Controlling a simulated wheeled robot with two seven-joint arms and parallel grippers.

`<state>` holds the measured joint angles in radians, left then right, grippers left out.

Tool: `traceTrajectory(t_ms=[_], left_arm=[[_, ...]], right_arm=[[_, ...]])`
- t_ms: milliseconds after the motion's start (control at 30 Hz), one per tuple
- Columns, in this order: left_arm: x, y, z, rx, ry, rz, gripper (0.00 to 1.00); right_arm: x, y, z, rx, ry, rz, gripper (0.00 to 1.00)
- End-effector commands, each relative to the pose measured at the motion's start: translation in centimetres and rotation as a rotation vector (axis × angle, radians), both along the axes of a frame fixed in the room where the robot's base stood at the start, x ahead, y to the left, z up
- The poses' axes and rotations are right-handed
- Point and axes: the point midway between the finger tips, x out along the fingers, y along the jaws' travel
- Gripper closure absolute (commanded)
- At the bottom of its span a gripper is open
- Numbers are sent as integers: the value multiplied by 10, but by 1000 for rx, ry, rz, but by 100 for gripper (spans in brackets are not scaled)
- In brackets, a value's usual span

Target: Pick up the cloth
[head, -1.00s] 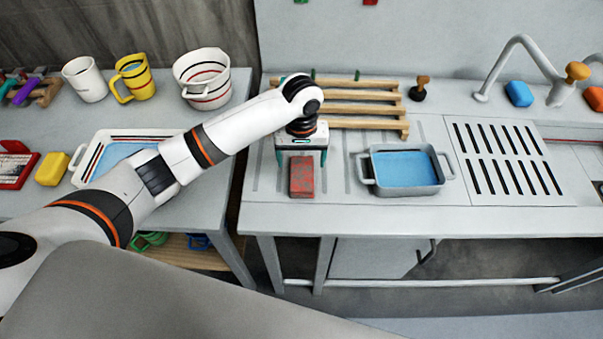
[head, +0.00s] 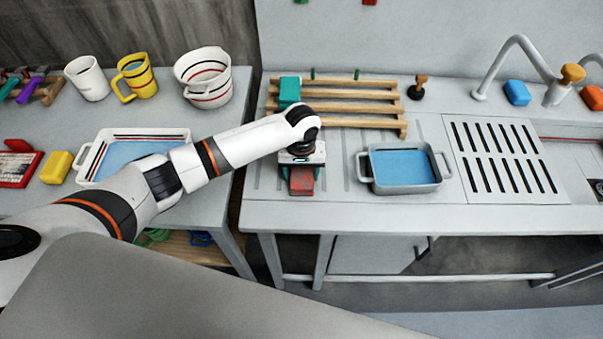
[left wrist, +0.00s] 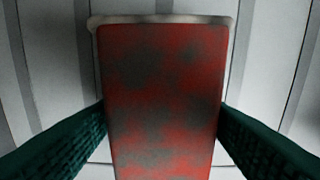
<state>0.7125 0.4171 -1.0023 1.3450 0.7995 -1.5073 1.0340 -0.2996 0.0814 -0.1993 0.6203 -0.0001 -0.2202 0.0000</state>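The cloth (head: 302,183) looks like a red, grey-blotched folded pad on the left part of the grey counter (head: 350,218). In the left wrist view the cloth (left wrist: 160,100) fills the middle, with a pale edge at its far end. My left gripper (head: 302,178) is low over it. Its dark green fingers (left wrist: 162,112) lie against both sides of the cloth, with no clear gap. The cloth appears still on the counter. The gripper body hides its far end in the head view. My right gripper is not in view.
A grey basin of blue liquid (head: 405,188) stands right of the cloth. A wooden rack (head: 360,109) with a teal block (head: 289,92) is behind my gripper. A drain grate (head: 505,155) and tap (head: 515,50) are farther right. A white tray (head: 90,160) sits on the left table.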

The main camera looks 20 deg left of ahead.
Motion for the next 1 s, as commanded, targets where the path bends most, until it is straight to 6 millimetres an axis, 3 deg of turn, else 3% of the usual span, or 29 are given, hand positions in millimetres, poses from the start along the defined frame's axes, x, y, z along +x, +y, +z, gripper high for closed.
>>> traceTrajectory(t_ms=[33,167,467,800,1000], left_arm=[[0,0,0,0,0,0,46],[0,0,0,0,0,0,64],[1,0,6,-2,-2,0,64],[1,0,69,-3,-5,1,64],[1,0,95,-1,-1,0,64]], right_arm=[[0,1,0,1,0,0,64],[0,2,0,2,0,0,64],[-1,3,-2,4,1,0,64],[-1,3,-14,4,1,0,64],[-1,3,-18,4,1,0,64]])
